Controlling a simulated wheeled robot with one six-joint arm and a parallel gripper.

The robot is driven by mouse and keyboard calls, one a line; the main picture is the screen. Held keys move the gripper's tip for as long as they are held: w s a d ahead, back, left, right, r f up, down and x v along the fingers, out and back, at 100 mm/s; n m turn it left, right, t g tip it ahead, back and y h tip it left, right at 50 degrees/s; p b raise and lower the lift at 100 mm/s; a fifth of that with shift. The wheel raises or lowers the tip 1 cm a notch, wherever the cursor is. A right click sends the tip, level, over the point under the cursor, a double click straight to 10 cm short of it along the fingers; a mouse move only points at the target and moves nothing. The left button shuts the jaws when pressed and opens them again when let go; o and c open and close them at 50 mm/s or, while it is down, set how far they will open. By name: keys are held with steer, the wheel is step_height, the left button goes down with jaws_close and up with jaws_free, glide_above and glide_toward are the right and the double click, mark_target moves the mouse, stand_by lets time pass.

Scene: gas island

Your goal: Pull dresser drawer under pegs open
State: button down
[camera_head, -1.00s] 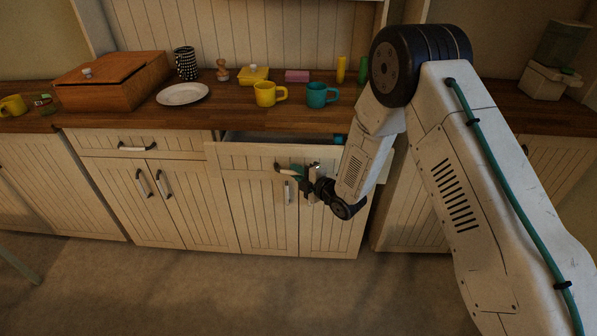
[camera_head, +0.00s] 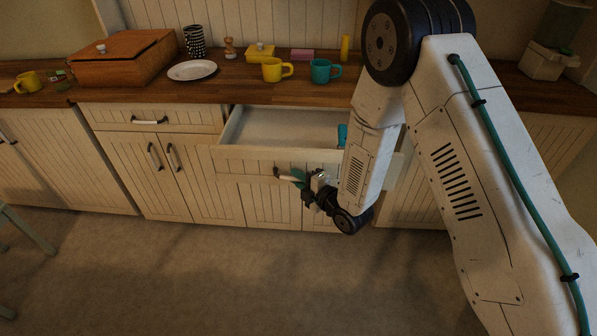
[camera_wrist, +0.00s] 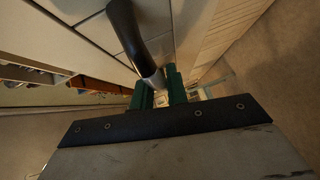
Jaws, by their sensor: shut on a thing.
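The dresser drawer (camera_head: 232,160) stands well out from the dresser, its pale inside (camera_head: 285,128) in view in the head view. A teal thing (camera_head: 342,134) shows at the drawer's right part, partly behind my arm. My gripper (camera_head: 300,178) is at the drawer front and is shut on the drawer handle (camera_head: 284,174). In the wrist view the dark curved handle (camera_wrist: 135,35) runs down to a metal end between the green fingers (camera_wrist: 160,90) of my gripper. My arm hides the right end of the drawer.
The wooden countertop (camera_head: 230,88) above holds a yellow mug (camera_head: 272,70), a teal mug (camera_head: 320,71), a white plate (camera_head: 192,70) and a wooden box (camera_head: 125,62). A shut drawer (camera_head: 150,118) is to the left. A pale green chair (camera_head: 25,232) stands far left. The floor in front is clear.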

steer(key=shift+s, duration=0.6)
steer(key=c, duration=1.4)
jaws_free()
steer(key=shift+a, duration=0.1)
steer(key=v, duration=0.7)
steer(key=shift+s+d, duration=0.3)
